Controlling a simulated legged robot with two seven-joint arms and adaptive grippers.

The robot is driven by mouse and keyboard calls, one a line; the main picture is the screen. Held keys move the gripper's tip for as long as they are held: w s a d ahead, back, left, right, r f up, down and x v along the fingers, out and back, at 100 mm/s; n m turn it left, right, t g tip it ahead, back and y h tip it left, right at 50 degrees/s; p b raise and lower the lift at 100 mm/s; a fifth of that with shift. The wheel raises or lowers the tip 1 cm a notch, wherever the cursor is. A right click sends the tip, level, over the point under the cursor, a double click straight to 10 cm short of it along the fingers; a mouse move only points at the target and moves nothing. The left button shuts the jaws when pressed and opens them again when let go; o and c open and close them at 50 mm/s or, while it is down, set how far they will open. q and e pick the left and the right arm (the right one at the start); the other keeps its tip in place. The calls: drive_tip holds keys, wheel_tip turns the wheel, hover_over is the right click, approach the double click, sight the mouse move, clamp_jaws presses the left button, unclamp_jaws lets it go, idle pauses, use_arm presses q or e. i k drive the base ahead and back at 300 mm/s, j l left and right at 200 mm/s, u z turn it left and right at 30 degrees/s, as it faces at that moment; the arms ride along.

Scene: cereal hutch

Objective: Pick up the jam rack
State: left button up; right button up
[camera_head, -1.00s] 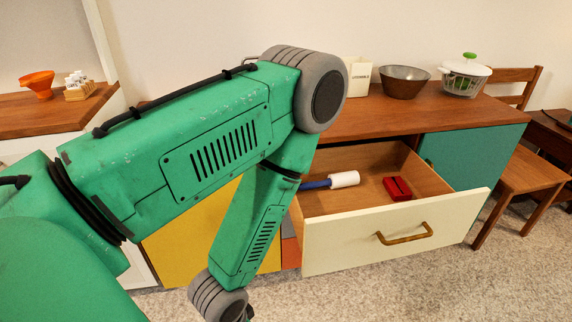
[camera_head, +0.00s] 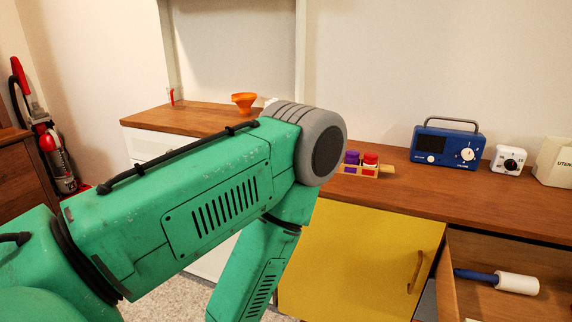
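The jam rack (camera_head: 384,171) is a small wooden holder with purple-lidded and red-lidded jars. It sits on the brown wooden counter (camera_head: 440,192), just right of my green arm's elbow. The elbow may hide part of its left side. My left arm crosses the picture from the left and bends down at the elbow, apart from the counter's front. Its gripper is out of the frame below. My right gripper is not in view.
A blue radio (camera_head: 446,146), a white timer-like box (camera_head: 508,159) and a cream utensil box (camera_head: 555,162) stand right of the rack. Below are a yellow cabinet door (camera_head: 355,262) and an open drawer holding a lint roller (camera_head: 517,283). An orange funnel (camera_head: 244,101) stands farther left.

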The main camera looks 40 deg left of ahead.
sight(359, 170)
drive_tip(key=u, duration=0.85)
drive_tip(key=i+j+z, duration=0.2)
drive_tip(key=l, duration=0.05)
